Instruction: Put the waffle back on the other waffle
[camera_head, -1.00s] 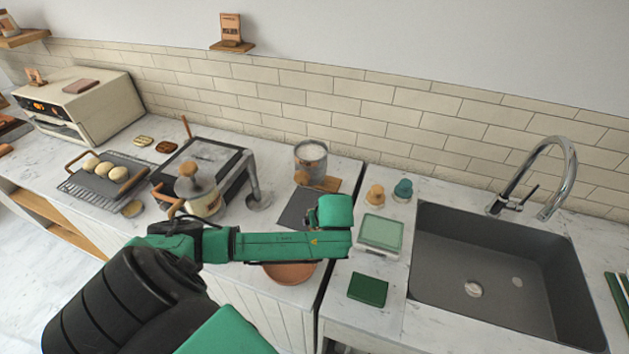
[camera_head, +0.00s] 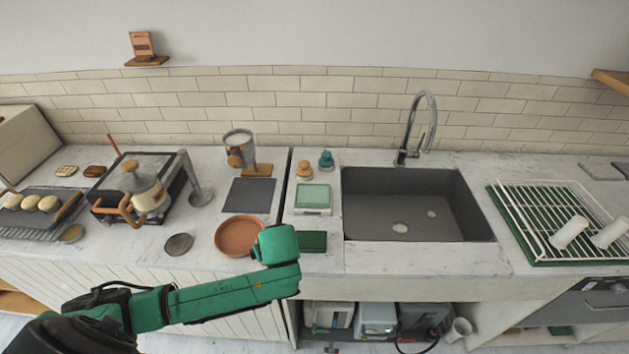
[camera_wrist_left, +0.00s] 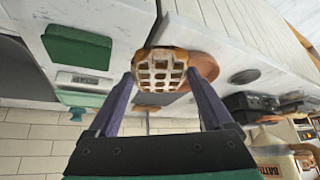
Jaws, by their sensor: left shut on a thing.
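My left gripper (camera_wrist_left: 160,82) is shut on a golden waffle (camera_wrist_left: 157,62), which sits between its two fingers in the left wrist view. In the head view the green end of my left arm (camera_head: 275,246) is at the front right of a terracotta plate (camera_head: 230,240) and hides the fingers and the held waffle. A pale, waffle-like piece (camera_head: 66,170) and a darker brown one (camera_head: 95,171) lie at the back left of the counter. Both are too small to make out clearly. My right gripper is not in view.
A pot (camera_head: 150,192) stands on a dark appliance at left, next to a rack of buns (camera_head: 40,204). A dark mat (camera_head: 250,196), a scale (camera_head: 313,199) and a green block (camera_head: 312,242) are near the arm. The sink (camera_head: 415,205) is to the right.

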